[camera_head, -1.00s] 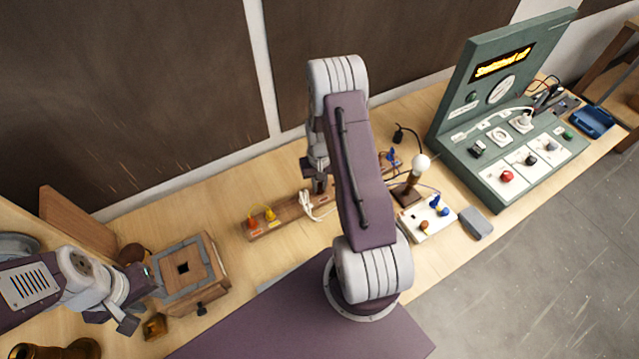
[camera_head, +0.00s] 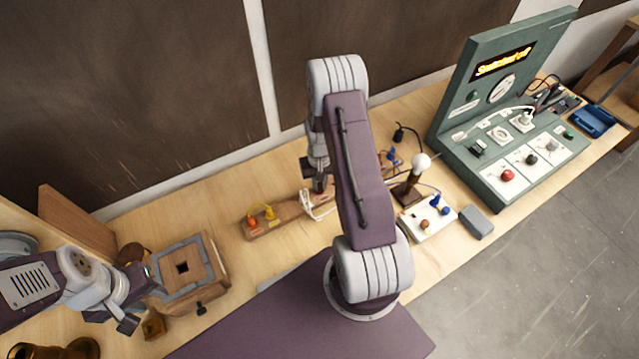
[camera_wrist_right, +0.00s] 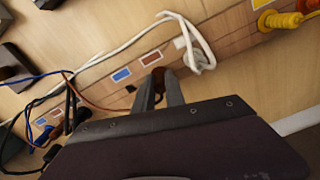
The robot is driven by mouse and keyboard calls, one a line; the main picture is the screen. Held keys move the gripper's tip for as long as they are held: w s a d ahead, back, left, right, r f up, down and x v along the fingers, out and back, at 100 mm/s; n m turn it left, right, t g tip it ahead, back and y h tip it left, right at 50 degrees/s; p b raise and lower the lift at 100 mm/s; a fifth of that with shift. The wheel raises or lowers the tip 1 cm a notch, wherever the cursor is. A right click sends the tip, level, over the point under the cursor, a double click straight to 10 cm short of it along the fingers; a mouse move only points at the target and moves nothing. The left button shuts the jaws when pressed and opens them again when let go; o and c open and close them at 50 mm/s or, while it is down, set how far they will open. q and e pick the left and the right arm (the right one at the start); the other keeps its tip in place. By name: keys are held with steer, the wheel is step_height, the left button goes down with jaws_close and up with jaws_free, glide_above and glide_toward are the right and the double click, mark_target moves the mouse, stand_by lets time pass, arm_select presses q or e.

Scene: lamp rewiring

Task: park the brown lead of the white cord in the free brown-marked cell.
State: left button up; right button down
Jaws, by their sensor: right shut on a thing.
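My right gripper (camera_wrist_right: 166,88) is shut on a small brown piece (camera_wrist_right: 159,78), which looks like the brown lead; the fingers partly hide it. It is over the wooden rack (camera_wrist_right: 222,27), just below a brown mark (camera_wrist_right: 151,58) and beside a blue mark (camera_wrist_right: 122,75). Whether the lead's tip is inside a cell cannot be told. The white cord (camera_wrist_right: 202,45) bunches on the rack right of the fingers and runs off left. In the head view my right gripper (camera_head: 319,184) is low at the rack (camera_head: 290,212). My left gripper (camera_head: 140,300) looks open and empty beside the wooden box.
Yellow and orange plugs (camera_head: 269,213) stand at the rack's left end. Right of my arm are a bulb on a stand (camera_head: 421,163), a white board (camera_head: 432,222) and a green test panel (camera_head: 470,160).

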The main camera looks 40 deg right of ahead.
mark_target(320, 184)
steer(key=shift+f, duration=0.35)
steer(key=c, duration=1.3)
jaws_free()
step_height(320, 184, up, 8)
steer(key=shift+r+b, duration=0.1)
steer(key=shift+b, duration=1.05)
steer(key=shift+r, duration=0.5)
